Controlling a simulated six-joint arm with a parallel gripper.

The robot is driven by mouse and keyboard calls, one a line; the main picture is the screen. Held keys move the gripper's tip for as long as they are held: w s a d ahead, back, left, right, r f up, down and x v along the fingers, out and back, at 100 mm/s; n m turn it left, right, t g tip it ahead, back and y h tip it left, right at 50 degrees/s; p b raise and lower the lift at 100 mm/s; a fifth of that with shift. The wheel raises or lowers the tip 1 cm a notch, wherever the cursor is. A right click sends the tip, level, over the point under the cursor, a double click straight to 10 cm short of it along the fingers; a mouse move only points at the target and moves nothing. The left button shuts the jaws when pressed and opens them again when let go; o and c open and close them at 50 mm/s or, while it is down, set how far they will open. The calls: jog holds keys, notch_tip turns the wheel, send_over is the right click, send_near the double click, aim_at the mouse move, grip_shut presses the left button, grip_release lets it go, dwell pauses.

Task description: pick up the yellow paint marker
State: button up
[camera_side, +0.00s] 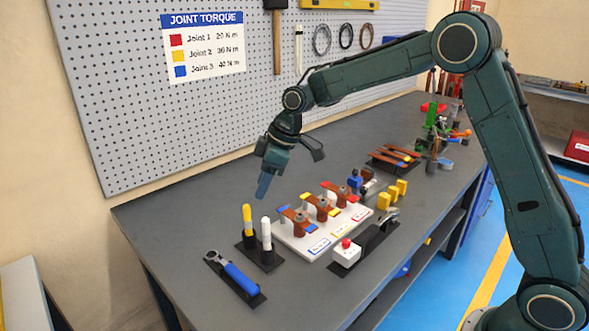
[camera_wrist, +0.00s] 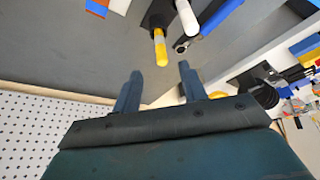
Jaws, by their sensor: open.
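The yellow paint marker (camera_side: 247,222) stands upright in a black holder (camera_side: 245,249) on the dark workbench, next to a white marker (camera_side: 266,234). In the wrist view the yellow marker (camera_wrist: 160,47) lies ahead of my fingers, top centre, with its rounded tip towards me; the white marker (camera_wrist: 187,17) is to its right. My gripper (camera_side: 263,186) is above the bench, higher than the yellow marker and a little right of it in the side view. In the wrist view my gripper (camera_wrist: 158,84) has its two fingers wide apart with nothing between them.
A blue-handled wrench (camera_side: 236,276) lies on a black rest at the front left. A white fixture board (camera_side: 322,230) with copper pieces stands right of the holder, with a red-button box (camera_side: 346,252) beside it. A pegboard (camera_side: 120,100) rises behind. The bench's left part is clear.

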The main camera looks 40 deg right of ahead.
aim_at(245, 222)
jog(key=x, duration=0.7)
jog(key=shift+a+f, duration=0.1)
jog(key=shift+f, duration=0.15)
jog(key=shift+x, duration=2.6)
jog(key=shift+w+a+r, duration=0.1)
jog(key=shift+w, duration=0.05)
grip_shut()
jog(key=shift+r, duration=0.15)
notch_tip(245, 222, up, 20)
